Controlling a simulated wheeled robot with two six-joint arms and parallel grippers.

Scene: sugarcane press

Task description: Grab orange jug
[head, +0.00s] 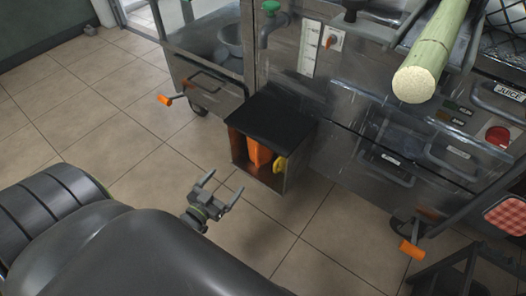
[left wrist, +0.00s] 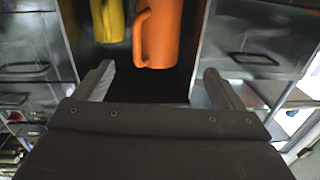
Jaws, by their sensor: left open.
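The orange jug (head: 258,152) stands inside an open-fronted box (head: 270,112) with a black top, fixed to the metal cart. In the left wrist view the orange jug (left wrist: 163,32) shows at the top middle, its handle on the left side. A yellow jug (head: 280,164) is beside it in the same box, and it also shows in the left wrist view (left wrist: 108,20). My left gripper (head: 222,191) is open and empty, in front of the box and short of the jug. The jug lies between the lines of its two fingers (left wrist: 160,82). My right gripper is not seen.
The metal cart (head: 350,140) with drawers stands around and right of the box. A green sugarcane stalk (head: 432,50) juts out above. The tiled floor (head: 110,110) is clear at the left.

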